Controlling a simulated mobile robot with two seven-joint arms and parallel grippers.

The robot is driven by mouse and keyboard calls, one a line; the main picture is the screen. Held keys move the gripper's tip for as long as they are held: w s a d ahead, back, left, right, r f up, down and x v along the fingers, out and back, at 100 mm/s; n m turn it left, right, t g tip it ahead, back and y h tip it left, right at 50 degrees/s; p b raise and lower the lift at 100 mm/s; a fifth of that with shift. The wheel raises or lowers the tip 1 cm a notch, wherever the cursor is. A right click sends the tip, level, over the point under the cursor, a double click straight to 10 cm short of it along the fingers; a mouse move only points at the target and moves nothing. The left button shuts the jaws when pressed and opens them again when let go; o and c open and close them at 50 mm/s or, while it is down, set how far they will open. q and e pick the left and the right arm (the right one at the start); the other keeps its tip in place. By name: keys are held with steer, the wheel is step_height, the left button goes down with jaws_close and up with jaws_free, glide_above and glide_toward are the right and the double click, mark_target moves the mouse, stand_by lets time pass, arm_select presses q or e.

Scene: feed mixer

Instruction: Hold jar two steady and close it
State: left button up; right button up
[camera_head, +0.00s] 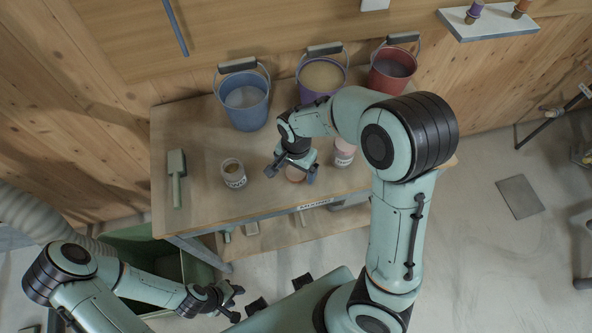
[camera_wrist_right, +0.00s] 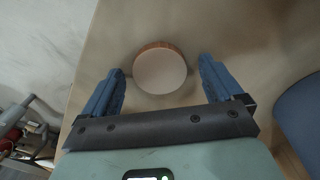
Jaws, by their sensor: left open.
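A jar (camera_head: 233,173) with a label, its top open and brown contents showing, stands on the left-middle of the table. A second jar (camera_head: 344,152) with a pinkish top stands to the right, partly hidden by my right arm. My right gripper (camera_head: 291,177) is open over a round, pale disc with a brown rim, which looks like a lid (camera_head: 295,174). In the right wrist view the lid (camera_wrist_right: 160,70) lies just ahead of the open fingertips, apart from both. My left gripper (camera_head: 224,299) is open and empty, in front of the table.
Blue (camera_head: 245,100), purple (camera_head: 321,76) and red (camera_head: 391,70) buckets stand along the back of the table (camera_head: 205,205). A scoop (camera_head: 177,178) lies at the left. A green bin (camera_head: 145,245) stands below the front left edge. The table between scoop and open jar is clear.

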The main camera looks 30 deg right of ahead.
mark_target(296, 171)
steer(key=c, duration=1.1)
steer(key=shift+o, duration=0.2)
steer(key=shift+r, duration=0.1)
arm_select(q)
steer(key=shift+w+r+p, duration=1.25)
steer(key=shift+w+r, duration=0.25)
steer(key=shift+r, duration=0.15)
arm_select(e)
step_height(296, 171, up, 20)
